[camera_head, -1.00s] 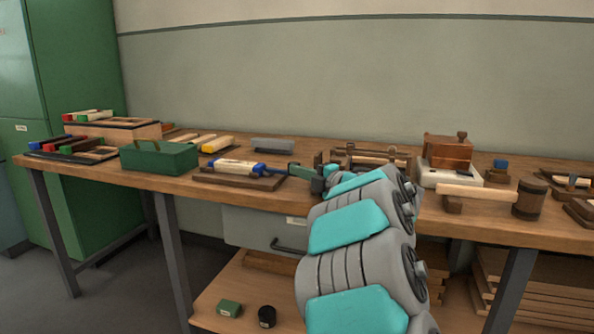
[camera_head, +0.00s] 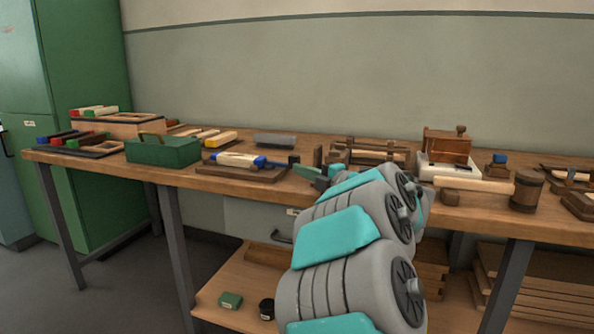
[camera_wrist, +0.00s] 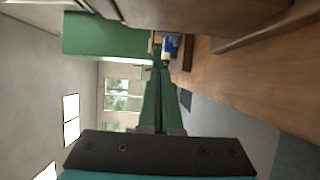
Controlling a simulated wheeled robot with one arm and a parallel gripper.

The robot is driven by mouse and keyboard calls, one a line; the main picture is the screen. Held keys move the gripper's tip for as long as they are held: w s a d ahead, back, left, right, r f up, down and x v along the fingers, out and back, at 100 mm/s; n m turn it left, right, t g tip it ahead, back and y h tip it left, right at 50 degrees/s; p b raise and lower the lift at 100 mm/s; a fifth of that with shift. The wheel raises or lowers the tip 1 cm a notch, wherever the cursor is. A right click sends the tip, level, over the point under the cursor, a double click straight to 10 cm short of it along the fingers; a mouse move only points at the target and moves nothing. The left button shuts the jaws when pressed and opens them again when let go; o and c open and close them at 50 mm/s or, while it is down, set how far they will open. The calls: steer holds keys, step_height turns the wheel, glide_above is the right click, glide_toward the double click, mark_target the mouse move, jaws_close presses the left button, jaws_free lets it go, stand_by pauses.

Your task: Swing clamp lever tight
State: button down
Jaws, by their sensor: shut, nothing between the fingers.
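The clamp fixture is a dark wooden board (camera_head: 262,176) on the bench, bearing a cream block (camera_head: 235,159) with blue clamp parts (camera_head: 259,161). A thin blue lever (camera_head: 277,163) runs right from it to a dark end (camera_head: 294,160). In the wrist view the shut fingers (camera_wrist: 160,72) point toward a blue part of the fixture (camera_wrist: 168,46), which is small and partly hidden.
A green toolbox (camera_head: 163,150) stands left of the fixture. A wooden frame (camera_head: 368,153) stands behind my arm. A copper-brown box on a white base (camera_head: 447,149) and a mallet (camera_head: 475,186) are at the right. The bench front edge (camera_head: 215,182) is close below the fixture.

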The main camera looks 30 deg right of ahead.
steer(key=v, duration=0.6)
steer(key=shift+s+d, duration=0.15)
steer(key=shift+d, duration=0.25)
